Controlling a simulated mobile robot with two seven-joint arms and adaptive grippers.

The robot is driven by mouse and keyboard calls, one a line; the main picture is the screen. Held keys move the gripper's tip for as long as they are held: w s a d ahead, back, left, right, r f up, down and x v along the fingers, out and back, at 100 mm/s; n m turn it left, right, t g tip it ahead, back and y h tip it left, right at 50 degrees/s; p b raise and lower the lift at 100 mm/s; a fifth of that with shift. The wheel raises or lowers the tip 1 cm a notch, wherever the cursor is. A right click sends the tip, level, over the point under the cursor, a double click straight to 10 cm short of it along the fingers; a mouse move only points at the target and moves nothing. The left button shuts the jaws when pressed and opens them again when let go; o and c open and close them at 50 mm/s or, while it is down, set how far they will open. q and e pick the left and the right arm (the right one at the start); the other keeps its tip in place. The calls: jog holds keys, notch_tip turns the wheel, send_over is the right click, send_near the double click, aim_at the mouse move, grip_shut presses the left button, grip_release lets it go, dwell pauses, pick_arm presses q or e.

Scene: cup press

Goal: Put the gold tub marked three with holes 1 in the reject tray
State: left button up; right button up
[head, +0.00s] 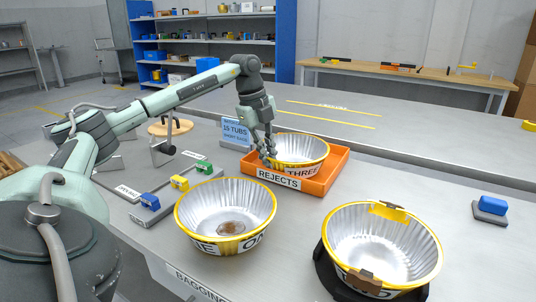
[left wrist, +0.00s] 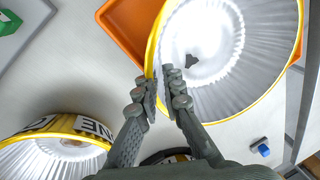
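The gold-rimmed tub marked THREE (head: 302,148) is over the orange reject tray (head: 325,184), its lower part hidden behind the tray's front wall. I cannot tell whether its base touches the tray floor. My left gripper (head: 268,155) is at the tub's left rim. In the left wrist view the fingers (left wrist: 163,88) are close together with the tub's rim (left wrist: 153,52) between them. A dark, ragged patch shows on the tub's pale inside (left wrist: 225,75). The tray (left wrist: 127,28) shows beside it. My right gripper is not in view.
A tub marked ONE (head: 226,215) stands front centre with a brown patch inside. Another tub (head: 382,247) sits in a black holder at front right. A sign reading 15 TUBS (head: 236,131) stands behind the tray. Small blue, yellow and green blocks lie left.

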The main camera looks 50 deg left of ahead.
pick_arm(q)
jog(key=o, duration=0.4)
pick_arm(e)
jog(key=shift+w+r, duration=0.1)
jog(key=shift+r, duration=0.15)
pick_arm(q)
jog(key=shift+r, duration=0.25)
jog(key=shift+p+v, duration=0.75)
jog(key=shift+v, duration=5.2)
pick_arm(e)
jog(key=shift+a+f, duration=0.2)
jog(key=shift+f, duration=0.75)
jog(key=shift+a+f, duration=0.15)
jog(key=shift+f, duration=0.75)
